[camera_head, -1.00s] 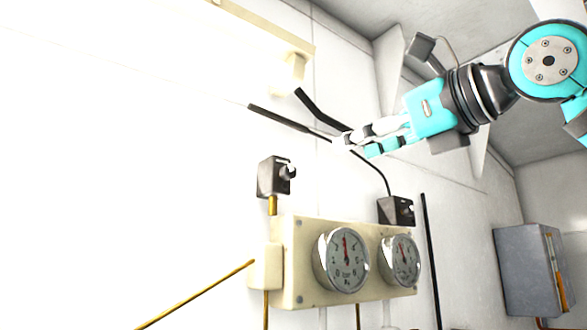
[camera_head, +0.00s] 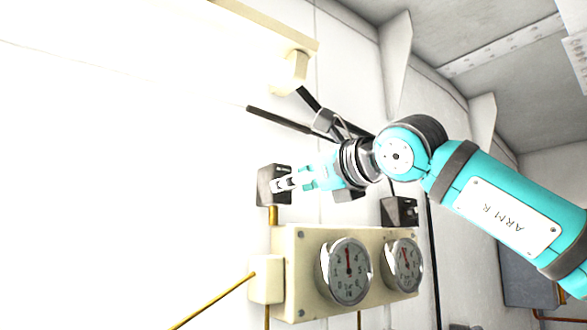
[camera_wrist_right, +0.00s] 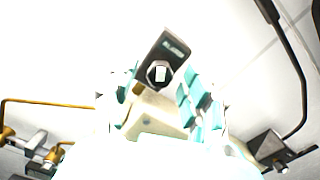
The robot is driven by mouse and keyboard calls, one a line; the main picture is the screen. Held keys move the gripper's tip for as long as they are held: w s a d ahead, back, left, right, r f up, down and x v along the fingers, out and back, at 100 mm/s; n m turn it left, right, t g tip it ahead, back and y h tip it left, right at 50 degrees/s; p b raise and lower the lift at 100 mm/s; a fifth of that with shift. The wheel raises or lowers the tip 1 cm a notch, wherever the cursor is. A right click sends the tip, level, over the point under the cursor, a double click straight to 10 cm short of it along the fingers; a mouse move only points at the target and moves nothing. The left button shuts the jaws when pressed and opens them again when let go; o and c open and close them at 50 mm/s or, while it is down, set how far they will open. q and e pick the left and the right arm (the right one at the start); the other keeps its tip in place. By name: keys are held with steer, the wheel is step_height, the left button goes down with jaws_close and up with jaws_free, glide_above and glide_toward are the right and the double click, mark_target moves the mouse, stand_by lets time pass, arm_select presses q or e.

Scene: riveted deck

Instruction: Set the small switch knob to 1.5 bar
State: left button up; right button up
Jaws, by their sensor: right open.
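A dark switch box (camera_head: 266,190) with a small knob is on the white wall, above the left end of the gauge panel. In the right wrist view the box (camera_wrist_right: 172,47) stands ahead with its light-centred knob (camera_wrist_right: 160,73). The left gauge (camera_head: 347,271) has a red needle pointing about straight up. My left gripper is not in view.
A cream panel (camera_head: 300,305) carries the left gauge and a right gauge (camera_head: 405,265). A second dark switch box (camera_head: 392,212) sits above the panel's right end. A black rod (camera_head: 275,119) and a cream wall fitting (camera_head: 292,72) are above my gripper.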

steer(key=shift+w+a, duration=0.3)
steer(key=shift+w, duration=0.1)
jaws_close()
